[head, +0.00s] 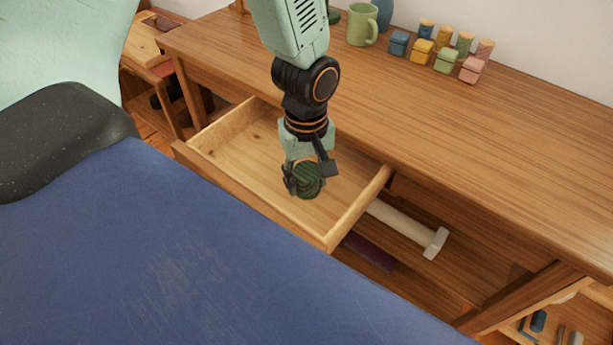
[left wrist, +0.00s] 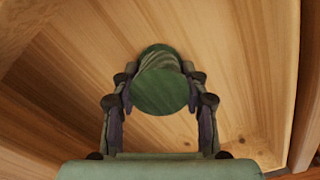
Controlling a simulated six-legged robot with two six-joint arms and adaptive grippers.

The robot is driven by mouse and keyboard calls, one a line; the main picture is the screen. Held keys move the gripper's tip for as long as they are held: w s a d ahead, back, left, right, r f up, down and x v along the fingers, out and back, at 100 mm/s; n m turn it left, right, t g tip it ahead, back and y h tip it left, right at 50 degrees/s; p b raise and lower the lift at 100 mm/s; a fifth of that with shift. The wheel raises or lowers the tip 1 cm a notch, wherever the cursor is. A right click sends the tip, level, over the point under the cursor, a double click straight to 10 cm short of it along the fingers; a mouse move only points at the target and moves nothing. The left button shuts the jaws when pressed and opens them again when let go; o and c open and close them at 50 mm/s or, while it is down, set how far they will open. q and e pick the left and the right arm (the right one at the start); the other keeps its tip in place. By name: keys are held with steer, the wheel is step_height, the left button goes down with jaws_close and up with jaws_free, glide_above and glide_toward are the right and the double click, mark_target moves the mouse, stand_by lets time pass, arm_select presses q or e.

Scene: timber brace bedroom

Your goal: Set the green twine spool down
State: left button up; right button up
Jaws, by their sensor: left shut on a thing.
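The green twine spool (head: 311,180) is between the fingers of my left gripper (head: 302,182), which is shut on it. In the left wrist view the spool (left wrist: 160,90) shows a round green end face, with dark fingers of the gripper (left wrist: 160,97) on both sides. The spool is over the inside of the open wooden drawer (head: 232,152). The bare drawer floor (left wrist: 85,55) shows around it. I cannot tell whether the spool touches the floor. My right gripper is not in view.
The drawer sticks out from the wooden desk (head: 450,130). Several small coloured boxes, including a pink one (head: 472,70), and a green mug (head: 362,28) stand on the desk. A pale mallet-like object (head: 410,227) lies below. A blue surface (head: 190,250) fills the front.

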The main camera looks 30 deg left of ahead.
mark_target(307, 170)
arm_select(q)
steer(key=shift+d+f, duration=0.15)
steer(key=shift+f, duration=0.05)
steer(key=o, duration=1.2)
steer(key=shift+r, duration=0.25)
step_height(307, 170, up, 12)
steer(key=p, duration=0.5)
